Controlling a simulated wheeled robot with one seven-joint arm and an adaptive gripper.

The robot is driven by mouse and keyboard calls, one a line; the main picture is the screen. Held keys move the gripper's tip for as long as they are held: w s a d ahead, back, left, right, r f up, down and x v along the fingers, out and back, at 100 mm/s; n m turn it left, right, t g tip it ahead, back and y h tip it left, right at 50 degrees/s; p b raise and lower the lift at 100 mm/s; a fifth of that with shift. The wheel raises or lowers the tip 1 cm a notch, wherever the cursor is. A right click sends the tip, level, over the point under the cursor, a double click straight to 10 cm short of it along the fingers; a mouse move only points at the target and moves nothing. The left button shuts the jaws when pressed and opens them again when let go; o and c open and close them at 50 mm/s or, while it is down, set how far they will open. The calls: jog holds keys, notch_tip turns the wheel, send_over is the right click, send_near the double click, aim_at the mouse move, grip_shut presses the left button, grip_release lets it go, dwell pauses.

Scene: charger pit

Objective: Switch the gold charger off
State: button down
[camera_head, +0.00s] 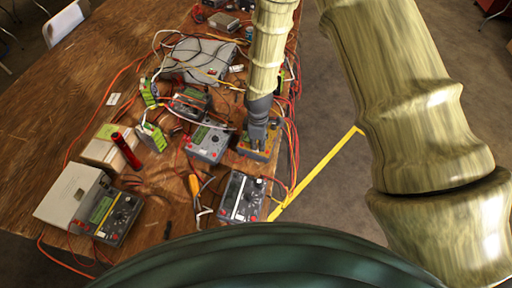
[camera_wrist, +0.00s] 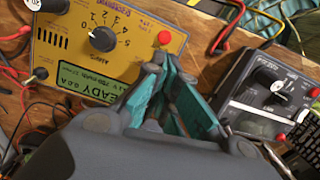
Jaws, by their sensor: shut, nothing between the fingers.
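The gold charger (camera_wrist: 62,58) lies at the upper left of the wrist view, with a black dial (camera_wrist: 102,39), a red button (camera_wrist: 164,38) and a lit green display (camera_wrist: 88,80) that seems to read READY. I cannot tell for sure which number the dial points at. In the head view the gold charger (camera_head: 244,149) sits at the table's right edge, partly hidden by my gripper (camera_head: 258,146). My gripper (camera_wrist: 162,62) is shut and empty, its fingertips just beside the red button over the panel. I cannot tell whether they touch it.
A grey charger (camera_wrist: 240,90) stands close on the right in the wrist view. In the head view, more grey chargers (camera_head: 207,144) and loose cables crowd the wooden table (camera_head: 60,110). A red cylinder (camera_head: 126,150) stands at left. Open floor (camera_head: 330,200) lies right of the table.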

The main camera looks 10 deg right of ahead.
jog(key=shift+r+p, duration=1.95)
jog(key=shift+r, duration=1.25)
jog(key=shift+f, duration=0.1)
